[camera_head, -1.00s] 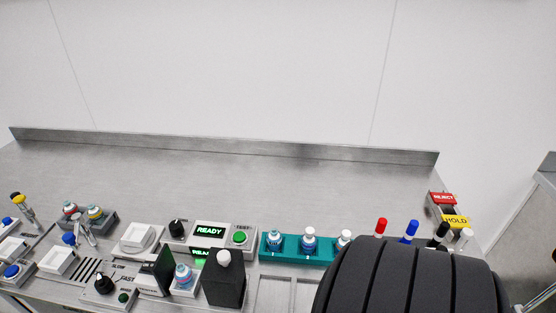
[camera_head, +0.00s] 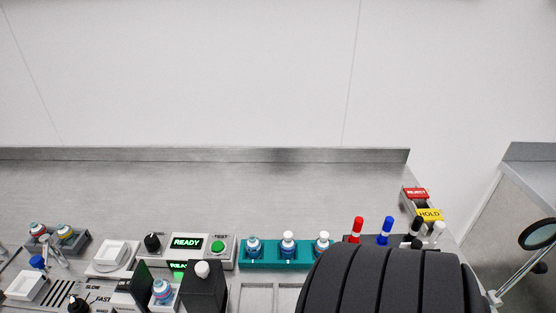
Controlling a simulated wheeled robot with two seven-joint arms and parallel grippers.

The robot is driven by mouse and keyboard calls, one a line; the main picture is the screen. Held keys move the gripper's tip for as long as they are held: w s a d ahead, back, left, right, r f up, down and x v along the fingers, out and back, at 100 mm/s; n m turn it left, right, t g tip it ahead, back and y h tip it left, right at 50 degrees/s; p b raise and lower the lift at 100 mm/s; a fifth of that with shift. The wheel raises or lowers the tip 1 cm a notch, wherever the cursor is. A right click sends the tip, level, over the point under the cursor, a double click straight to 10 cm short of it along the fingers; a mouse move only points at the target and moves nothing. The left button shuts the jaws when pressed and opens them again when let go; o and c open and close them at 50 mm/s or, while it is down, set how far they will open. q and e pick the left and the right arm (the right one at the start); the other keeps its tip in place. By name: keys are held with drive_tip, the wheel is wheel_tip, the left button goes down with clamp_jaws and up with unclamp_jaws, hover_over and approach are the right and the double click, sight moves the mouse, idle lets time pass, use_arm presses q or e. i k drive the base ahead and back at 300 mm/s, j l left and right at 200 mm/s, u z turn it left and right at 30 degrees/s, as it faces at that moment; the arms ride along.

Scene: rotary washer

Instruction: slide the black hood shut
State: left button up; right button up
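The black hood (camera_head: 204,293) is a box with a white knob (camera_head: 202,269) on top, at the bottom edge left of centre. A bottle with a blue and pink cap (camera_head: 162,291) stands on a white pad just left of the hood, uncovered. A dark upright panel (camera_head: 141,284) stands on the bottle's other side, so the hood is apart from the panel. The lower part of the hood is cut off by the frame. Neither of my grippers shows in the head view.
Behind the hood are a green READY display (camera_head: 187,243) and a green TEST button (camera_head: 218,246). A teal rack (camera_head: 270,257) of white-capped bottles stands to the right. A large black ribbed shape (camera_head: 390,285) blocks the lower right. The back counter is clear.

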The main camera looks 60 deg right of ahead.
sight(203, 286)
drive_tip(key=z, duration=1.35)
